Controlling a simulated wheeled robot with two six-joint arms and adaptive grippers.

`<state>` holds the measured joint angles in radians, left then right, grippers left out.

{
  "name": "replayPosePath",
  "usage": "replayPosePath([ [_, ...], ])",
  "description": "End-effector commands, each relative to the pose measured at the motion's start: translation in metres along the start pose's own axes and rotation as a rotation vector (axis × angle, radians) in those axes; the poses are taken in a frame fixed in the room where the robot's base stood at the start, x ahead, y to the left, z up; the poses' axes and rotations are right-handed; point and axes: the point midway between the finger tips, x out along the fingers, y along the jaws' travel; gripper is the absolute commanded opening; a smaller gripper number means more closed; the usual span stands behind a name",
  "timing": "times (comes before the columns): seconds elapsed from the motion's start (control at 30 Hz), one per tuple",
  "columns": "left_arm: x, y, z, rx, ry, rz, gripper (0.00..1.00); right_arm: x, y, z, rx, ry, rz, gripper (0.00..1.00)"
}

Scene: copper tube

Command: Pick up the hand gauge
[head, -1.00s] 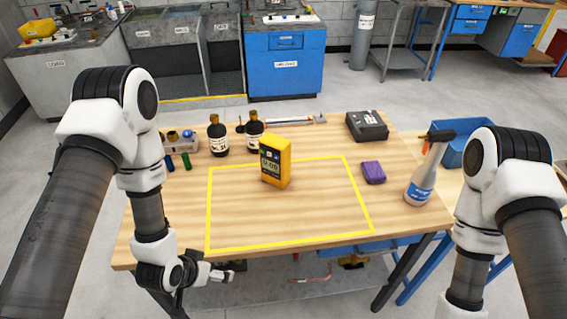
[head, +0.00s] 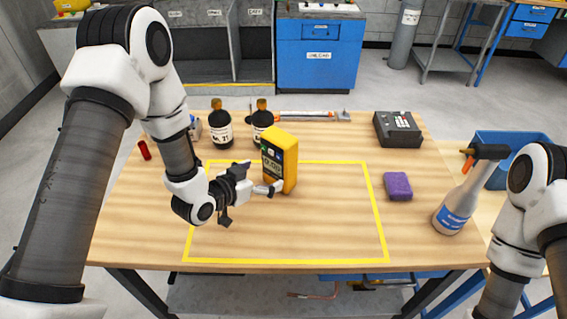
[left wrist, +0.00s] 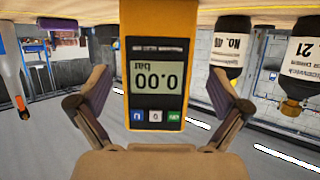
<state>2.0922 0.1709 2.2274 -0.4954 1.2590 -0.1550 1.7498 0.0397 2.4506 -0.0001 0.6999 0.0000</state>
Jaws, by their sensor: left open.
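The hand gauge (head: 281,163) is a yellow, boxy device with a dark panel and a display. It stands upright on the wooden table inside the yellow taped outline. In the left wrist view the hand gauge (left wrist: 157,90) appears upside down, its screen facing the camera and reading 0.00 bar. My left gripper (head: 262,188) is just left of and in front of the gauge, low over the table. Its jaws are open, and in the left wrist view the two fingers (left wrist: 158,98) appear on either side of the gauge, not closed on it. My right gripper is out of view.
Two dark bottles (head: 220,130) stand behind the gauge. A purple block (head: 398,186), a black device (head: 398,129) and a spray bottle (head: 460,205) are to the right. A blue bin (head: 510,150) stands at far right. The taped area right of the gauge is clear.

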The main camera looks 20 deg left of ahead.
Motion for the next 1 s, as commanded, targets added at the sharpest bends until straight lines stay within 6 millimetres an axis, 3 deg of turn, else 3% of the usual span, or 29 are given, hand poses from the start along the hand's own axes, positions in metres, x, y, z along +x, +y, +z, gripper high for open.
replayPosePath([
  [0.27,0.042,0.004,-0.005,0.003,-0.001,0.003,1.00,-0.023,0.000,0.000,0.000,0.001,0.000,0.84],
  [0.4,0.062,0.003,-0.003,0.000,0.000,0.001,1.00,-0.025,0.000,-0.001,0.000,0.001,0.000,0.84],
  [0.6,0.065,0.003,-0.001,-0.002,-0.001,0.000,1.00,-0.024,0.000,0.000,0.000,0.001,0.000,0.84],
  [0.63,0.065,0.003,-0.001,-0.002,-0.001,0.000,0.96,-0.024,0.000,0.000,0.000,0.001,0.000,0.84],
  [0.67,0.065,0.003,-0.001,-0.002,-0.001,0.000,0.86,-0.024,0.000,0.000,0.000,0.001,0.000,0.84],
  [0.8,0.065,0.003,-0.001,-0.002,-0.001,0.000,0.36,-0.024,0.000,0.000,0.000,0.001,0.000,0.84],
  [0.83,0.065,0.003,-0.001,-0.002,-0.001,0.000,0.35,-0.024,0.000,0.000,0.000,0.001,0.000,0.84],
  [0.87,0.065,0.003,-0.002,-0.001,0.001,0.000,0.27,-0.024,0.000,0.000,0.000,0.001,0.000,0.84],
  [1.0,0.065,0.003,-0.002,-0.001,0.001,0.000,0.27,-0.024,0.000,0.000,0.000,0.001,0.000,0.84],
])
